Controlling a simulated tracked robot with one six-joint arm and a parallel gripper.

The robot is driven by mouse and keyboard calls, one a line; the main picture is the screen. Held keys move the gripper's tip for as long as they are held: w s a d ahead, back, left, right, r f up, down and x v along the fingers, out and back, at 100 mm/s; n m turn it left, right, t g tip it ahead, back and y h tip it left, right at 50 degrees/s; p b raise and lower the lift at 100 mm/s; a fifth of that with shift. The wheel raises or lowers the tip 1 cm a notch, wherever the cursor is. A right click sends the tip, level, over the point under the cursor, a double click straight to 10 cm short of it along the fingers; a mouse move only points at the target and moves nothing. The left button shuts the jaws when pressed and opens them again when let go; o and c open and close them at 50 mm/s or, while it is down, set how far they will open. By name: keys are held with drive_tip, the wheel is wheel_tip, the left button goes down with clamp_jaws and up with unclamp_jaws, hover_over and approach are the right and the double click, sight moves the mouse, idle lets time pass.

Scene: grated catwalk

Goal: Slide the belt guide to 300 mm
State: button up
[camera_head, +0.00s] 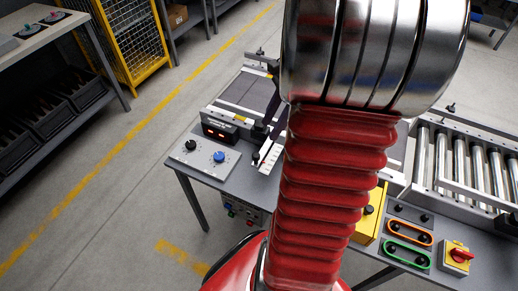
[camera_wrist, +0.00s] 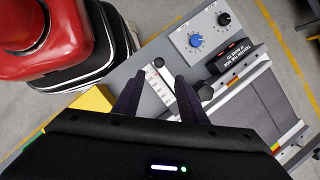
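A white scale strip with red marks (camera_wrist: 160,86) lies on the grey bench top in the wrist view; it also shows in the head view (camera_head: 269,156). A small black knob (camera_wrist: 158,62) sits at one end of the strip. A larger black knob (camera_wrist: 205,92) stands at the near end of the belt guide's metal rail (camera_wrist: 240,83), close to the right finger. The scale numbers are too small to read.
A dark belt (camera_head: 245,92) runs behind a red-lit display (camera_head: 219,131). A control plate with a blue knob (camera_head: 219,157) stands beside it. A yellow box (camera_head: 368,212), outlined handles (camera_head: 408,233), a red switch (camera_head: 457,256) and a roller conveyor (camera_head: 460,160) are at right.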

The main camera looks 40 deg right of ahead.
sight(256, 154)
drive_tip(key=x, duration=1.1)
drive_tip(key=shift+f, duration=0.25)
drive_tip(key=shift+c, duration=0.2)
clamp_jaws()
